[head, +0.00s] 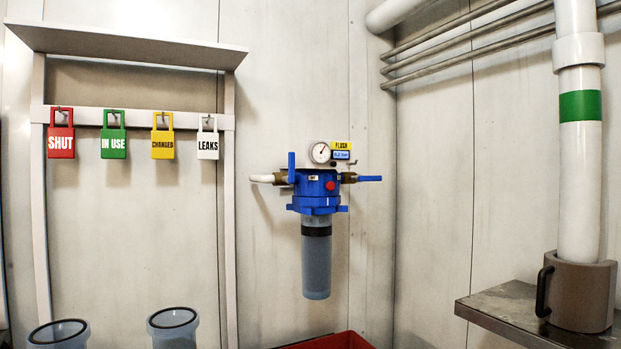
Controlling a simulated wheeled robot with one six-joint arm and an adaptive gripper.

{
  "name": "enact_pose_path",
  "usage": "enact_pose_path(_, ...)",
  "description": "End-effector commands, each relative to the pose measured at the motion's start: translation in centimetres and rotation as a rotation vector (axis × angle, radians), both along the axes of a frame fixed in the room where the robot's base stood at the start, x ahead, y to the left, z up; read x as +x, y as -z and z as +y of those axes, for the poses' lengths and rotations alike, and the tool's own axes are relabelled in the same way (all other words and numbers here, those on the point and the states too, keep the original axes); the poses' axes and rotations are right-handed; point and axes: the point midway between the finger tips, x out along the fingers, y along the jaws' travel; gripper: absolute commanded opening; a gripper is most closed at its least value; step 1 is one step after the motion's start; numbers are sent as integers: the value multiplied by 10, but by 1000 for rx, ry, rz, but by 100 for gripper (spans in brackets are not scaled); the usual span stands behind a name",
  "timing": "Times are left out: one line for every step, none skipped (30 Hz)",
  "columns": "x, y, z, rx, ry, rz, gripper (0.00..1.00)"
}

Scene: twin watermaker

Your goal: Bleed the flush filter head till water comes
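The flush filter head (317,186) is blue and fixed to the wall near the middle of the head view. A small red button or knob (330,186) sits on its front. A grey filter bowl (316,262) with a black band hangs upright below it. The left blue valve handle (291,167) stands upright, across its pipe. The right blue handle (369,178) lies level, in line with its pipe. A round gauge (320,152) sits above, beside a yellow FLUSH label (341,145). No water shows at the head. My gripper is not in view.
A red tray or bin (345,342) is partly visible below the filter. Two open grey bowls (173,330) stand at lower left. SHUT, IN USE, CHANGED and LEAKS tags (61,142) hang on a rail. A metal shelf (505,307) with a brown pipe holder (580,293) juts out at right.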

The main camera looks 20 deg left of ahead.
Motion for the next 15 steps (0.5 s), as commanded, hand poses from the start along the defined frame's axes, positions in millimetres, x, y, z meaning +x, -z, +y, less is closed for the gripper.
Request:
enact_pose_path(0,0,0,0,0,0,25)
enact_pose_path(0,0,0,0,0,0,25)
enact_pose_path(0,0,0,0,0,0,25)
enact_pose_path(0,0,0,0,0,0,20)
enact_pose_path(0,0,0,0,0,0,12)
enact_pose_path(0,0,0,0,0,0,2)
enact_pose_path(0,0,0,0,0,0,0)
enact_pose_path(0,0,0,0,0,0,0)
enact_pose_path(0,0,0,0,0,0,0)
enact_pose_path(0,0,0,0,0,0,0)
enact_pose_path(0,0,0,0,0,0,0)
enact_pose_path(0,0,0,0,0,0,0)
enact_pose_path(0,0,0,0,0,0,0)
enact_pose_path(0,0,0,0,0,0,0)
enact_pose_path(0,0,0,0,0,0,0)
